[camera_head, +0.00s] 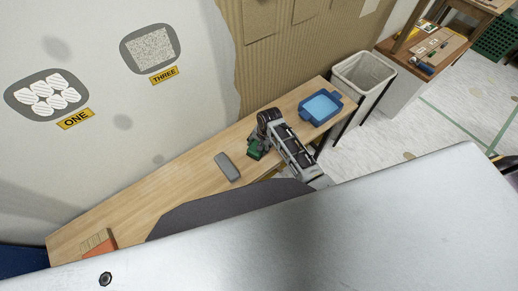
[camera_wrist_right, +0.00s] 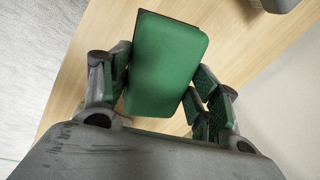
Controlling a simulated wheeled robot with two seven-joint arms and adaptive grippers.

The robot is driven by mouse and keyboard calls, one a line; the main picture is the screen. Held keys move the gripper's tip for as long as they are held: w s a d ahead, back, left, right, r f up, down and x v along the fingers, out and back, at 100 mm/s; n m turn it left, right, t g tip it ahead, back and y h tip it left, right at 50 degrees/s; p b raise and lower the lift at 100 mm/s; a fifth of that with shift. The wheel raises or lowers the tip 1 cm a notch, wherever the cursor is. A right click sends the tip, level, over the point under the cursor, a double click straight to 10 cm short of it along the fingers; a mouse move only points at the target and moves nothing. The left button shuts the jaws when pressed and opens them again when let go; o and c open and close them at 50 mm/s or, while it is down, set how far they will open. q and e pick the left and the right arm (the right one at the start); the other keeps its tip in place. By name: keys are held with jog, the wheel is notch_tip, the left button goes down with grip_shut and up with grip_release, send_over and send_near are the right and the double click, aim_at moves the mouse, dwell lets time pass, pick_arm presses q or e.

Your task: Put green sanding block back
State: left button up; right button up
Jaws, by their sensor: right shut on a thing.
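The green sanding block (camera_wrist_right: 165,62) is between the two fingers of my right gripper (camera_wrist_right: 160,90) in the right wrist view. My right gripper is shut on it, with a finger at each side. In the head view the right gripper (camera_head: 258,148) is over the wooden table (camera_head: 180,188), and a little of the green block shows at its tip. I cannot tell whether the block touches the table top. My left gripper is not in view.
A grey block (camera_head: 227,167) lies on the table left of the right gripper. A blue tray (camera_head: 321,107) stands at the table's far right end, with a bin (camera_head: 363,76) beyond it. An orange thing (camera_head: 100,246) is at the left end. Bare table lies between.

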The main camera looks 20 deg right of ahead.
jog(key=shift+f, duration=1.85)
jog(key=o, duration=1.1)
